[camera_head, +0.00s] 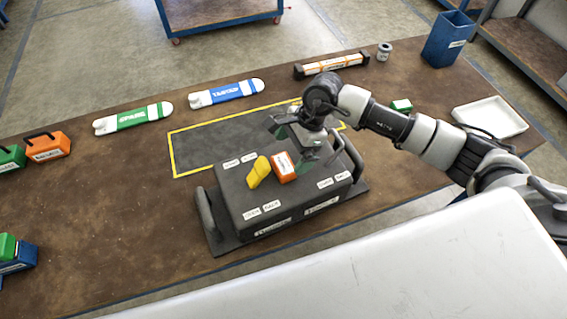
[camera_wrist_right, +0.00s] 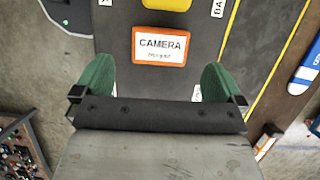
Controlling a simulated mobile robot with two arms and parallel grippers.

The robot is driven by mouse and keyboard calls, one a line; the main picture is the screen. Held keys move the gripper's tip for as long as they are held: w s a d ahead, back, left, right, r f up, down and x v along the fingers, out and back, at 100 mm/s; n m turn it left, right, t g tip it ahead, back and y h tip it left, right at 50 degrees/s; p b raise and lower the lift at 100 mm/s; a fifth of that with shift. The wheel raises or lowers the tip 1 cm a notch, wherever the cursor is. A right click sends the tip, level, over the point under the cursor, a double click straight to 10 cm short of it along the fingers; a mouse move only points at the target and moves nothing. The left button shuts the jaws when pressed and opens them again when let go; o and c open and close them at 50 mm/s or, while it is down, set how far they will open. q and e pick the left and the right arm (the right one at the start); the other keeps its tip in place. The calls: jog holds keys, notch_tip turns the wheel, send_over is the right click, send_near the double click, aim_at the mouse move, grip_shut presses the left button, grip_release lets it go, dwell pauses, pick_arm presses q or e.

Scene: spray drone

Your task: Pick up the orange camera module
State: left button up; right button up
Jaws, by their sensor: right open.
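The orange camera module (camera_head: 283,166) with a white label sits on top of the dark grey box (camera_head: 235,200), right beside a yellow piece (camera_head: 258,172). In the right wrist view the camera module (camera_wrist_right: 160,46) shows its label "CAMERA" and lies between and ahead of the green fingertips. My right gripper (camera_head: 300,145) is open and empty, just above and behind the module in the head view; its fingers (camera_wrist_right: 158,82) are wide apart in the wrist view. My left gripper is not in view.
A yellow-outlined dark mat (camera_head: 200,147) lies behind the box. Green-striped (camera_head: 133,118) and blue-striped (camera_head: 226,93) white pieces lie at the back. A white tray (camera_head: 490,118) and a blue bin (camera_head: 448,38) are at right. Handles rise at both ends of the box.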

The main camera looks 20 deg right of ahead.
aim_at(284, 163)
jog(key=p+x, duration=0.2)
jog(key=x, duration=0.2)
jog(key=shift+a+f+p, duration=0.25)
jog(key=shift+p, duration=0.15)
jog(key=shift+a+f, duration=0.2)
jog(key=shift+f, duration=0.35)
jog(key=c, duration=0.9)
jog(key=shift+c, duration=0.3)
jog(key=shift+r, duration=0.15)
